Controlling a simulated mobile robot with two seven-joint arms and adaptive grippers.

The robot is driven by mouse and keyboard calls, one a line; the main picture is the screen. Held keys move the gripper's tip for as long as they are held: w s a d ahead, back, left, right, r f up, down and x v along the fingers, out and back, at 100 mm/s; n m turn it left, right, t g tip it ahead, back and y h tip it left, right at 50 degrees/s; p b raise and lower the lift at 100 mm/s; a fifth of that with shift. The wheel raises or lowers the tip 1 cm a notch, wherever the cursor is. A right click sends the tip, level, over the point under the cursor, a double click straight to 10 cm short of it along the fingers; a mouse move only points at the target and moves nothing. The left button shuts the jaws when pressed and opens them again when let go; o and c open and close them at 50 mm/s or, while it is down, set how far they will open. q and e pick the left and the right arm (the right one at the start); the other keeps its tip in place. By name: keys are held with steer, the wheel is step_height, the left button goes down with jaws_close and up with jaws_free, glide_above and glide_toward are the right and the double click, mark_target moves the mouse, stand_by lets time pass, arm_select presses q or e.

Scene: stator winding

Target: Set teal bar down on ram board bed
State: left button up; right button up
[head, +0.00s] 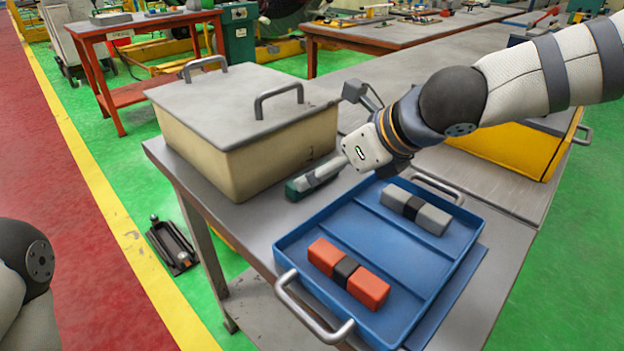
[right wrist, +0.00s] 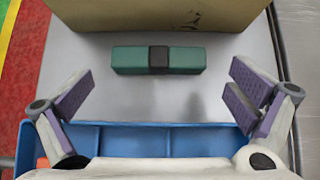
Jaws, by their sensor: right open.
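The teal bar (head: 295,189) with a black middle band lies on the grey tabletop, between the beige box and the blue tray. In the right wrist view the whole teal bar (right wrist: 130,60) shows, lying crosswise close to the box wall. My right gripper (head: 322,178) is by the bar and hides part of it in the head view. In the wrist view its fingers (right wrist: 163,82) are spread wide apart, with nothing between them. I cannot tell which surface is the ram board bed. My left gripper is out of view.
The blue tray (head: 284,243) has raised walls, dividers and handles; it holds a red bar (head: 324,256) and a grey bar (head: 430,217), with a bare middle compartment. The lidded beige box (head: 270,160) stands behind the teal bar. A yellow case (head: 500,148) is at right.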

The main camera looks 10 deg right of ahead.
mark_target(320, 190)
steer(key=x, duration=0.2)
steer(key=b+x, duration=0.1)
steer(key=x, duration=0.1)
steer(key=shift+s+d+f, duration=0.1)
steer(key=shift+s+f, duration=0.15)
steer(key=shift+f, duration=0.05)
steer(key=shift+w+a+f, duration=0.1)
steer(key=shift+w+a, duration=0.1)
steer(key=shift+w, duration=0.15)
steer(key=shift+r, duration=0.3)
steer(key=shift+c, duration=0.2)
steer(key=shift+s, duration=0.1)
steer(key=c, duration=1.1)
step_height(320, 190, up, 4)
steer(key=shift+p, duration=0.75)
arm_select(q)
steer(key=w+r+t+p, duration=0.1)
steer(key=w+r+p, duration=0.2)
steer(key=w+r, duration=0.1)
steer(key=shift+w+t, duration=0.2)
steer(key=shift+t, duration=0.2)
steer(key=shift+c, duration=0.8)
arm_select(e)
steer(key=s+r, duration=0.3)
steer(key=s, duration=0.1)
steer(key=s+r, duration=0.3)
steer(key=s, duration=0.2)
steer(key=s+a+r, duration=0.1)
steer(key=s+r, duration=0.2)
steer(key=s, duration=0.2)
